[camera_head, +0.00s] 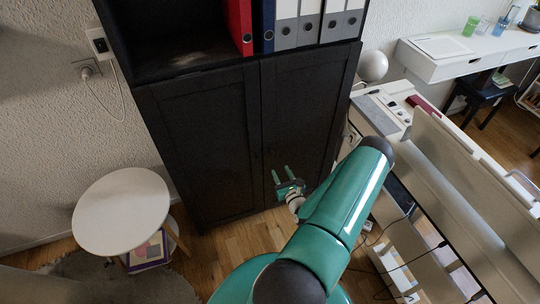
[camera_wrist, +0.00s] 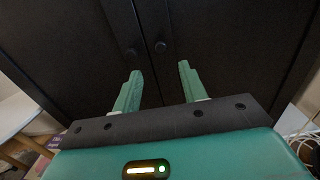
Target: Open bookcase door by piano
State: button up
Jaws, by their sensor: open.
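The dark bookcase has two closed lower doors, a left door (camera_head: 203,140) and a right door (camera_head: 305,115), meeting at a middle seam. In the wrist view, two small round knobs show beside the seam: the left knob (camera_wrist: 130,52) and the right knob (camera_wrist: 160,47). My gripper (camera_head: 281,173) is in front of the doors, near the seam. Its two green fingers are spread apart and empty in the wrist view (camera_wrist: 156,78). The knobs appear beyond the fingertips, in the gap between them. I cannot tell the exact distance to the knobs.
The piano (camera_head: 460,165) stands at the right, close to my arm. A round white table (camera_head: 121,210) stands at the left front of the bookcase. Binders (camera_head: 298,22) fill part of the upper shelf. Wooden floor (camera_head: 238,235) shows before the doors.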

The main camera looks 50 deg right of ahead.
aim_at(271, 154)
jog(key=x, duration=1.1)
jog(key=shift+s, duration=0.1)
grip_shut()
